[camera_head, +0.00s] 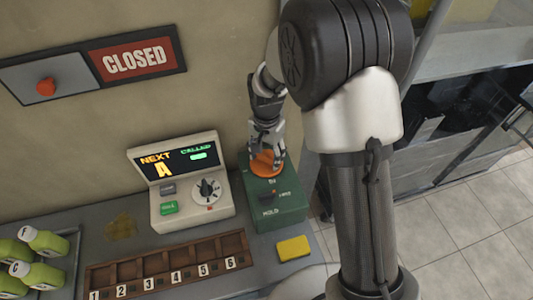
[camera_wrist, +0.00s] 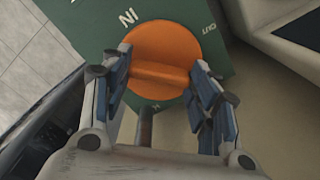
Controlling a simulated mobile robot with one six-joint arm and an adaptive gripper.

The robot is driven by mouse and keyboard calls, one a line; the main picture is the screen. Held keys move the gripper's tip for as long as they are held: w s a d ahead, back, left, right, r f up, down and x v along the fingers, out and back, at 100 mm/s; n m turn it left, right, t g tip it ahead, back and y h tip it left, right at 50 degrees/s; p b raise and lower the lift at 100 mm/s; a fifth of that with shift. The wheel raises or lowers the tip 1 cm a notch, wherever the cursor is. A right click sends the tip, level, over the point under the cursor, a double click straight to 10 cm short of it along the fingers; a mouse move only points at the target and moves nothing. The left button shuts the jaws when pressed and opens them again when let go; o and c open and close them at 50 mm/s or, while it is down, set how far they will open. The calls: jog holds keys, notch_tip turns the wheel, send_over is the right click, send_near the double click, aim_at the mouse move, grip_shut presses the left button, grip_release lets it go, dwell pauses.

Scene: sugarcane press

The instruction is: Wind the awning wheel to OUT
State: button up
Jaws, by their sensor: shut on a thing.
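The awning wheel is an orange disc with a raised bar across it. In the wrist view the wheel (camera_wrist: 162,50) sits on a green panel (camera_wrist: 205,14) marked IN at the upper left and OUT at the upper right. My gripper (camera_wrist: 152,78) has its two blue-padded fingers at either end of the bar, shut on the wheel. In the head view my gripper (camera_head: 266,145) reaches down onto the wheel (camera_head: 267,163), on top of the green box (camera_head: 285,213). My fingers hide part of the wheel there.
Left of the green box stands a grey console (camera_head: 185,215) with a lit display and a dial. A numbered wooden rack (camera_head: 165,263), a yellow block (camera_head: 293,248) and several green bottles (camera_head: 38,272) are on the counter. A CLOSED sign (camera_head: 134,60) hangs on the wall.

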aim_at(267, 156)
jog(key=shift+n, duration=0.4)
jog(key=n+p, duration=0.1)
jog(key=n, duration=0.2)
jog(key=shift+r+n+p, duration=0.1)
jog(key=shift+n+p, duration=0.2)
jog(key=shift+n, duration=0.1)
jog(key=shift+n+p, duration=0.55)
jog(key=shift+n, duration=1.75)
jog(key=o, duration=1.1)
jog(key=shift+c, duration=0.2)
notch_tip(267, 156, up, 12)
